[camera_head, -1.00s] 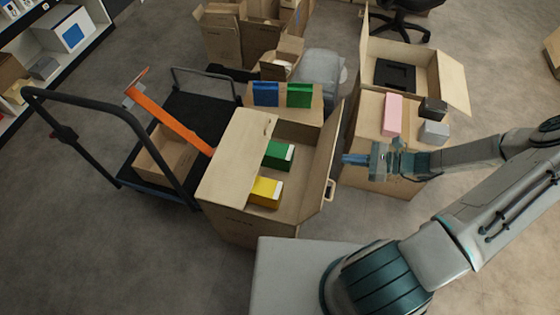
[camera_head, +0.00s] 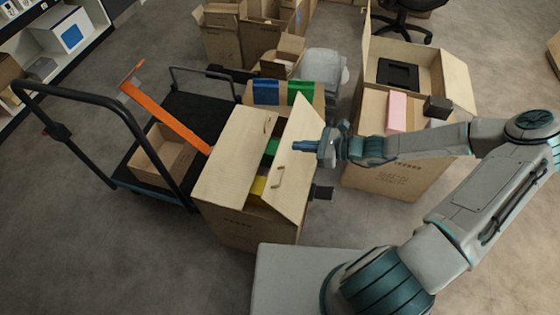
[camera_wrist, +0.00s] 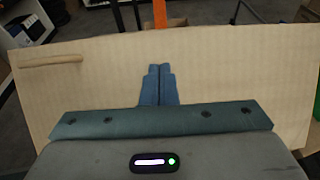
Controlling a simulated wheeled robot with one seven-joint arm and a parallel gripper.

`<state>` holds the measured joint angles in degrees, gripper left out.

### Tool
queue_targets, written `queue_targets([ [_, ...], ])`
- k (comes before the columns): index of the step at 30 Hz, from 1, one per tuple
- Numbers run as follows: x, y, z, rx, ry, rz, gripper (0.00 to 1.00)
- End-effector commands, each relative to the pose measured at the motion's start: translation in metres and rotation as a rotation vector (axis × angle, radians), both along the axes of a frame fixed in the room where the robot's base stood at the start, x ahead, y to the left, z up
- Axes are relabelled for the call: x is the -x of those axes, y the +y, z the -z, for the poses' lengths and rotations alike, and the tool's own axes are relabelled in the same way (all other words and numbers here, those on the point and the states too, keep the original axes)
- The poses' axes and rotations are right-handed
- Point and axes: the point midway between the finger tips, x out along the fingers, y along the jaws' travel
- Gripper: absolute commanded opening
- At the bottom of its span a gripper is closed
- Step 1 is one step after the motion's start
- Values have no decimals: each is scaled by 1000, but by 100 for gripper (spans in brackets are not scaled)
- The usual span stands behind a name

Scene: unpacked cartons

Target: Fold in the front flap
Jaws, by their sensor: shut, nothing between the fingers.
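The open carton (camera_head: 234,221) stands in the middle of the head view. Its left flap (camera_head: 230,160) lies folded in over the top. The flap beside my gripper (camera_head: 298,146), a tan panel with a loop handle (camera_head: 279,177), leans inward over the opening at a slant. That flap (camera_wrist: 230,75) fills most of the wrist view. My gripper is shut and empty, its fingertips (camera_wrist: 160,70) at the flap's outer face; contact looks likely but is not certain. A green box (camera_head: 271,147) and a yellow box (camera_head: 257,187) show partly in the gap between the flaps.
A second carton (camera_head: 375,175) stands to the right, with a pink box (camera_head: 397,112) and a dark box (camera_head: 437,107) on it. A cart (camera_head: 165,120) stands at left. Blue and green boxes (camera_head: 284,92) sit behind.

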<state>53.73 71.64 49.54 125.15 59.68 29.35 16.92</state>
Motion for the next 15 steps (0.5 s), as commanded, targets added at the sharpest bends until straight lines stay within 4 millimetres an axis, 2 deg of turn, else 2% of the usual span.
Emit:
queue_targets([
  [6,-5,30,23,-3,1,-3,0],
  [15,-11,56,63,-1,1,-1,0],
])
